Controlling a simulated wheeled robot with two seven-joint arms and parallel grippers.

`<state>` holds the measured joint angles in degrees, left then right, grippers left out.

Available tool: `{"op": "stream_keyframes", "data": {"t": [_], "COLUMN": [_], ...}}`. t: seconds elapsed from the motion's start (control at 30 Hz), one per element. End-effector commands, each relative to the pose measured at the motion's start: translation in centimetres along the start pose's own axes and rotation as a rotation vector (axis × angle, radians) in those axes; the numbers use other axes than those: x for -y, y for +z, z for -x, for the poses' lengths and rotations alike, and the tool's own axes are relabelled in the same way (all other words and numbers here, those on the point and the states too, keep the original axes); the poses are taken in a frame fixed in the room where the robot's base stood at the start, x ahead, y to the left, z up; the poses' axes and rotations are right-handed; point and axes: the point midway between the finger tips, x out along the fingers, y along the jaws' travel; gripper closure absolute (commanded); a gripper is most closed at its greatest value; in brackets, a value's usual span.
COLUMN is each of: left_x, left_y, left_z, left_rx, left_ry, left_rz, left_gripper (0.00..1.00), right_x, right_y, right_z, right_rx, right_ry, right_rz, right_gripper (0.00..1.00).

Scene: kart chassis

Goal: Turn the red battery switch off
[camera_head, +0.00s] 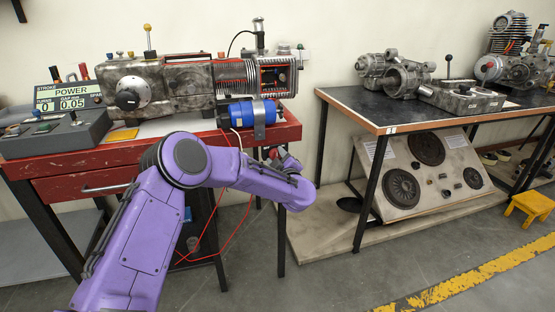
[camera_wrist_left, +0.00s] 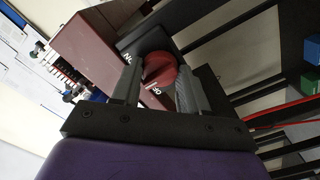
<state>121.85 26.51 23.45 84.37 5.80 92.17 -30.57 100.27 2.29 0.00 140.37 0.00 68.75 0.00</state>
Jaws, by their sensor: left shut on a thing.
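The red battery switch (camera_wrist_left: 160,69) is a round red knob on a black housing (camera_wrist_left: 146,42) in the left wrist view. White lettering beside it appears to read ON, and OFF shows near the knob's lower edge. My left gripper (camera_wrist_left: 158,88) has its two dark fingers on either side of the knob, shut on it. In the head view, a small bit of red (camera_head: 274,153) shows at the end of my purple left arm, by the front right corner of the red workbench. The arm hides most of the switch there. My right gripper is not in view.
The red workbench (camera_head: 85,163) carries a grey metal machine (camera_head: 180,90), a blue cylinder (camera_head: 250,113) and a control box with a POWER display (camera_head: 70,97). Red wires hang below. A dark-topped table (camera_head: 370,110) with metal parts stands right. Floor between is clear.

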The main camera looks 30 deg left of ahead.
Motion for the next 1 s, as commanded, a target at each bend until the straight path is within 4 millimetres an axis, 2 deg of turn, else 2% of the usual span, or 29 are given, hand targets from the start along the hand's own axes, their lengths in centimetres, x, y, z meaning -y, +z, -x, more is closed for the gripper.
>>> {"op": "stream_keyframes", "data": {"t": [0.6, 1.0], "left_x": [0.3, 0.1], "left_y": [0.2, 0.2], "left_z": [0.1, 0.1], "left_rx": [0.002, 0.003], "left_ry": [-0.002, -0.002], "left_rz": [0.547, 0.734], "left_gripper": [0.87, 0.87], "right_x": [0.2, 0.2], "right_y": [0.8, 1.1], "right_z": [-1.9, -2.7], "right_rx": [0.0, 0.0], "right_ry": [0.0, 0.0], "right_rz": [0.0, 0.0], "right_gripper": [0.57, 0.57]}}
